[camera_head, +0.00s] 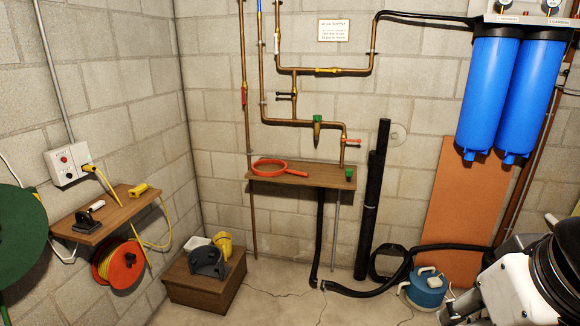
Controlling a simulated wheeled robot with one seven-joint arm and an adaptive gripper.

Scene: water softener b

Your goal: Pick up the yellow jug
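The yellow jug (224,242) stands on a low brown wooden box (198,291) on the floor, left of the middle. A dark grey curved object (207,262) sits in front of it and hides its lower part. A small white container (196,243) is just to its left. White and black parts of my own arm fill the lower right corner, well apart from the jug. My gripper's fingers cannot be made out there.
A wall shelf (93,222) with a black tool juts out at left, above an orange cable reel (118,263). Another shelf (318,178) holds an orange ring-shaped tool. A black hose (350,292) and a blue container (427,287) lie on the floor at right.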

